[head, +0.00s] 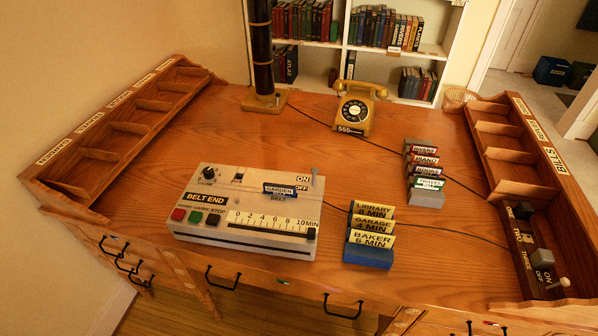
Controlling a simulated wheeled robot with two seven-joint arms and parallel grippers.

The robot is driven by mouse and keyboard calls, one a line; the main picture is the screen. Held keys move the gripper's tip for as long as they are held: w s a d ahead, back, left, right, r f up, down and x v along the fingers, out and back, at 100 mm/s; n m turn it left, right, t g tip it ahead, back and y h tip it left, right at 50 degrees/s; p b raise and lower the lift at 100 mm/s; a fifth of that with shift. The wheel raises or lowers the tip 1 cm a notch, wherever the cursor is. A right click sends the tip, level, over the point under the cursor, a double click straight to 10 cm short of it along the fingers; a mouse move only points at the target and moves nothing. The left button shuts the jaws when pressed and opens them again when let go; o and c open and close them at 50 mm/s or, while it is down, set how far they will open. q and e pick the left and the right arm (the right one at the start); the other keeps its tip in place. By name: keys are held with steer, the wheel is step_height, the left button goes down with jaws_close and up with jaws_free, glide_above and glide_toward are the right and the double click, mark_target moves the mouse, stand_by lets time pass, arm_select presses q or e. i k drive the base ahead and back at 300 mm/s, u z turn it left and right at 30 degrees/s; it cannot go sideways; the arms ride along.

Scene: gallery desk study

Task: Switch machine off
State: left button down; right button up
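The machine is a pale box (222,236) on the front left of the desk, with a "BELT END" label, a dial, colored buttons and a minute scale with a dark slider. At its back right corner a small grey lever (314,178) stands beside the "ON" and "OFF" labels. Its knob is up, level with or above "ON"; its exact setting is hard to tell. A blue card (280,189) stands on top of the machine. Neither of my grippers is in view.
A blue rack (368,257) of yellow cards stands right of the machine, with a grey card rack (427,199) behind. A yellow telephone (358,107) and dark column (262,50) are at the back. Another ON/OFF panel (535,255) with a pale-knobbed lever is at right.

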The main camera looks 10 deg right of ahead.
mark_target(314, 171)
steer(key=z, duration=3.75)
steer(key=k, duration=1.3)
steer(key=u, duration=1.95)
steer(key=i, duration=0.5)
